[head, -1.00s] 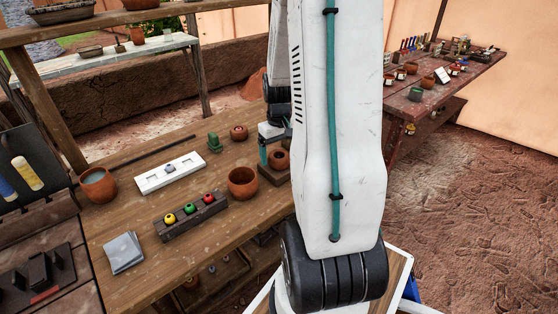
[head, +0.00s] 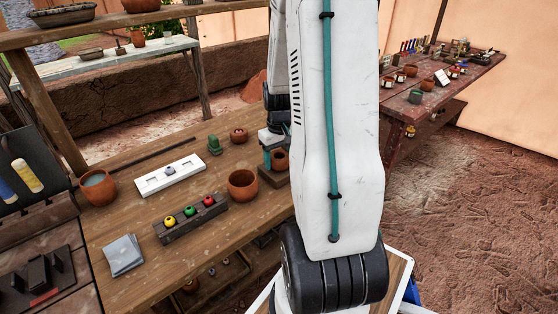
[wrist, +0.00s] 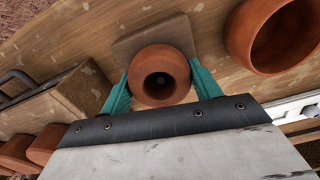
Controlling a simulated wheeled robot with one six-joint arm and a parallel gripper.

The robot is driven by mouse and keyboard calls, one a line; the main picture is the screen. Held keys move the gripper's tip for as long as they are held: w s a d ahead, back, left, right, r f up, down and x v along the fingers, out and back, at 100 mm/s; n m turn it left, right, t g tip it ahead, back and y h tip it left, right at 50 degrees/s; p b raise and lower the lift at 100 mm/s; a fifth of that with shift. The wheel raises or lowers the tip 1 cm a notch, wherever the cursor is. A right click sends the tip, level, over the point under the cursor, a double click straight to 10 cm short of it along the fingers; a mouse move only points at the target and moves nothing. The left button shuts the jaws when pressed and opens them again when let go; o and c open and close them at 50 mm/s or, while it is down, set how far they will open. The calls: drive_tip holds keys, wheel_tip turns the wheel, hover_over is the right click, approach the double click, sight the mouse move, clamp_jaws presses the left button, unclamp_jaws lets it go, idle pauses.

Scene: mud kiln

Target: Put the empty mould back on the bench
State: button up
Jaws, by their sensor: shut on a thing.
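The mould (wrist: 160,58) is a round terracotta piece with a dark hollow, and it looks empty. My gripper (wrist: 160,80) is shut on it, one teal finger on each side. In the wrist view a flat square slab (wrist: 155,36) lies under or just behind the mould on the wooden bench. In the head view my gripper (head: 270,153) and the mould (head: 281,160) are at the bench's right part, over a dark square block (head: 274,178). My arm hides part of this. Whether the mould touches the block I cannot tell. The bench (head: 225,228) is brown wood.
A larger terracotta bowl (head: 242,185) stands close left of the mould. A small pot (head: 238,135) and a green cactus-like piece (head: 214,145) stand behind. A white tray (head: 170,176), a dark rack of coloured balls (head: 190,218) and a grey cloth (head: 123,254) lie further left.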

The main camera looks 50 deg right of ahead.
wheel_tip(320, 180, up, 14)
idle(1.1)
drive_tip(key=shift+f, duration=0.1)
